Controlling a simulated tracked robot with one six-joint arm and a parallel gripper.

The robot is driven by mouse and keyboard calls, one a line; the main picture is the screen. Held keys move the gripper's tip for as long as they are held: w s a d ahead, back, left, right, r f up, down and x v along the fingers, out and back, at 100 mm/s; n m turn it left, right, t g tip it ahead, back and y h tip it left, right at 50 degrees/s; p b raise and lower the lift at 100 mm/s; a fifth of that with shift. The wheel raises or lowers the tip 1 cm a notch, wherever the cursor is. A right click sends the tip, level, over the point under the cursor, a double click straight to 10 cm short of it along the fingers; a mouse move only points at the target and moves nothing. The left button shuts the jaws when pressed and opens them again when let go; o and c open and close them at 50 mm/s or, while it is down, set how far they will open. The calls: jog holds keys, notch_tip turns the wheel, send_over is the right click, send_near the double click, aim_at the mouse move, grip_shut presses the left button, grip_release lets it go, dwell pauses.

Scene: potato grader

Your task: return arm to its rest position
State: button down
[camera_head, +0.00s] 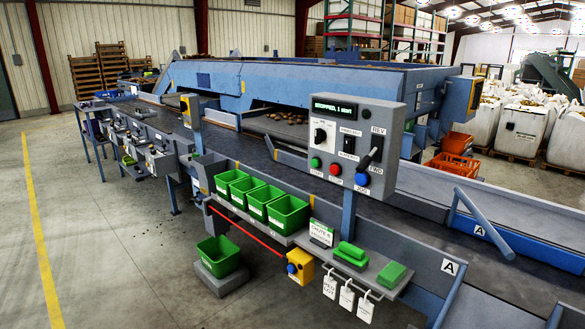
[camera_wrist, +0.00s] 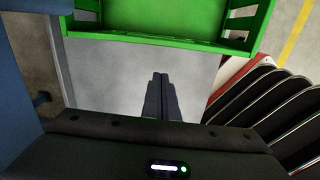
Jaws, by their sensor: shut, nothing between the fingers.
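My gripper (camera_wrist: 160,78) shows in the wrist view with its two dark fingers together and nothing between them. It points toward a pale grey surface just below a green crate (camera_wrist: 165,38) at the top of that view. The fingertips appear apart from the crate. In the head view neither my arm nor my gripper shows.
The grader's control panel (camera_head: 347,149) stands on a post; its display reads "STOPPED, 1 start". Several green bins (camera_head: 289,215) sit on a side shelf. Another green bin (camera_head: 218,256) stands low on a grey block. The concrete floor (camera_head: 120,250) at left is open.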

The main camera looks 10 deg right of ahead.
jog(key=a+r+m+y, duration=0.1)
jog(key=a+m+y, duration=0.1)
jog(key=a+m, duration=0.55)
jog(key=w+a+r+m+h, duration=0.1)
jog(key=w+a+r+m, duration=0.2)
jog(key=w+a+r, duration=0.8)
jog(key=w+a+r+m+h, duration=0.1)
jog(key=w+a+r+m, duration=0.2)
jog(key=w+a+r, duration=0.8)
jog(key=w+a+r+n+t, duration=0.1)
jog(key=a+r+n+t, duration=0.1)
jog(key=a+r, duration=0.4)
jog(key=w+a+r+n+t, duration=0.1)
jog(key=a+r+n, duration=0.2)
jog(key=a, duration=1.1)
jog(key=w+a+r+n+t, duration=0.2)
jog(key=a+r, duration=0.7)
jog(key=r, duration=0.1)
jog(key=shift+a+t, duration=0.3)
jog(key=shift+a, duration=0.1)
